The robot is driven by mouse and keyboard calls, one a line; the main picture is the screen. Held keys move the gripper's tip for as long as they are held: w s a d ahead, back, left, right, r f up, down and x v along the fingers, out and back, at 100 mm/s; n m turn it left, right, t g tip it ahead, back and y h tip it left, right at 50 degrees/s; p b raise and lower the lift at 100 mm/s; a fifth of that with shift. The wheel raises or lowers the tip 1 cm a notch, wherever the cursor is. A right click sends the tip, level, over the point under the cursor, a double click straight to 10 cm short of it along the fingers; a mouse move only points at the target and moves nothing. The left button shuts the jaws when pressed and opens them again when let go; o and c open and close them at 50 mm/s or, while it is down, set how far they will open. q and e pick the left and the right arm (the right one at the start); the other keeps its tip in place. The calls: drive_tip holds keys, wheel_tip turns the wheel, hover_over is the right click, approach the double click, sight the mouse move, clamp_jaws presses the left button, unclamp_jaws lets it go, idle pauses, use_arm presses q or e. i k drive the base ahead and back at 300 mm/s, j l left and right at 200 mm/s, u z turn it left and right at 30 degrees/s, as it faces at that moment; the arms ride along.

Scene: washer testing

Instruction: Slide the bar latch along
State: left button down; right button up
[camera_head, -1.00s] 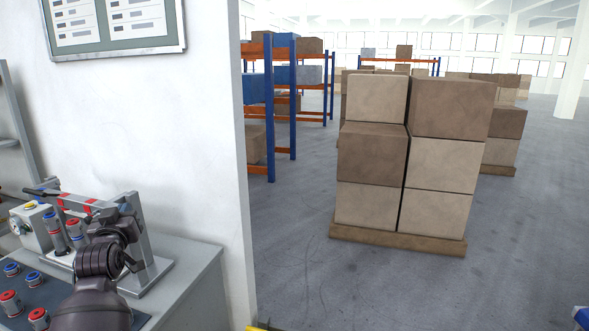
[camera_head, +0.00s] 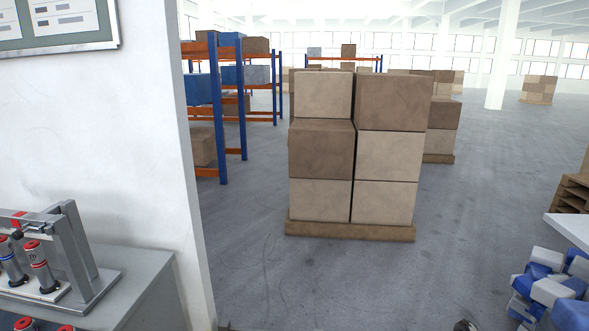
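No bar latch can be made out in this view. A grey metal frame (camera_head: 75,250) stands on the grey bench (camera_head: 150,275) at the lower left, cut off by the picture's left edge. Silver cylinders with red tops (camera_head: 37,262) stand at it. Neither of my grippers can be made out. A small dark piece shows at the bottom edge right of the middle, too little of it to tell what it is.
A white wall (camera_head: 150,150) rises behind the bench. Stacked boxes (camera_head: 322,150) stand on a pallet (camera_head: 350,231) in mid-floor, with orange-blue shelving (camera_head: 230,110) behind. Blue and white pieces (camera_head: 555,290) lie at the lower right. Grey floor (camera_head: 260,270) is open between.

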sight(17, 234)
drive_tip(key=u, duration=1.65)
